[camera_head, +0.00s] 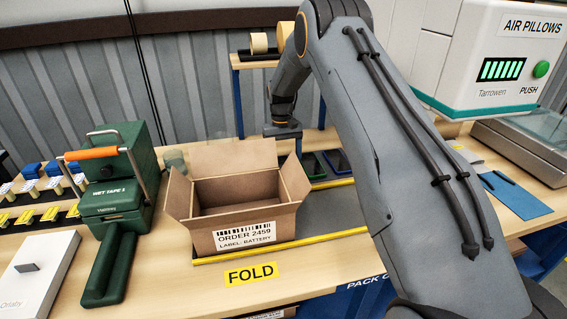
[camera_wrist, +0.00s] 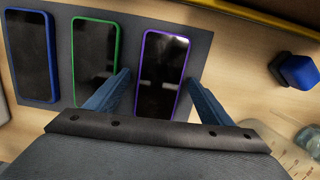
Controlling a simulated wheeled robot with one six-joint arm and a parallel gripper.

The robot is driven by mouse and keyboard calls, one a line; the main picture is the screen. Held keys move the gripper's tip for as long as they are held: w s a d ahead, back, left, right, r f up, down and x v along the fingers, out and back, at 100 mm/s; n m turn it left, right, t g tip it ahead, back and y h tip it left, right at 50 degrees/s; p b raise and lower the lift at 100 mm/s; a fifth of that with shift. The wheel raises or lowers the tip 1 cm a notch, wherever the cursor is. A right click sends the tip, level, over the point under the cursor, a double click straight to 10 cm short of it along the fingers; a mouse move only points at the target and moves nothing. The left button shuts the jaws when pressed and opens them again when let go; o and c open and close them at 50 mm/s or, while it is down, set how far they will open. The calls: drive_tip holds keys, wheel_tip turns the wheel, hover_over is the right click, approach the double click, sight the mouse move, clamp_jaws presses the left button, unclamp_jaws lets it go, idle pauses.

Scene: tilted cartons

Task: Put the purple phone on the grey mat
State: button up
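In the wrist view the purple phone (camera_wrist: 162,75) lies flat, screen up, on the right part of the grey mat (camera_wrist: 207,37). A green phone (camera_wrist: 95,55) and a blue phone (camera_wrist: 30,55) lie left of it on the mat. My gripper (camera_wrist: 158,77) is open, one blue finger on each side of the purple phone's near part. Gaps show beside it; whether the fingers are at its height I cannot tell. The green phone (camera_head: 312,165) and blue phone (camera_head: 337,161) show there; the purple one does not.
An open, empty-looking carton (camera_head: 240,215) stands in front of the phones. A green tape machine (camera_head: 118,185) is at left. A blue-capped object (camera_wrist: 297,72) and a clear container (camera_wrist: 290,140) stand right of the mat. Bare wood lies between.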

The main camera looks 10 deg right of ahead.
wheel_tip(320, 180, up, 12)
drive_tip(key=w+b, duration=0.1)
drive_tip(key=b, duration=0.2)
drive_tip(key=shift+w+b, duration=0.25)
drive_tip(key=shift+b, duration=0.05)
drive_tip(key=shift+r, duration=0.2)
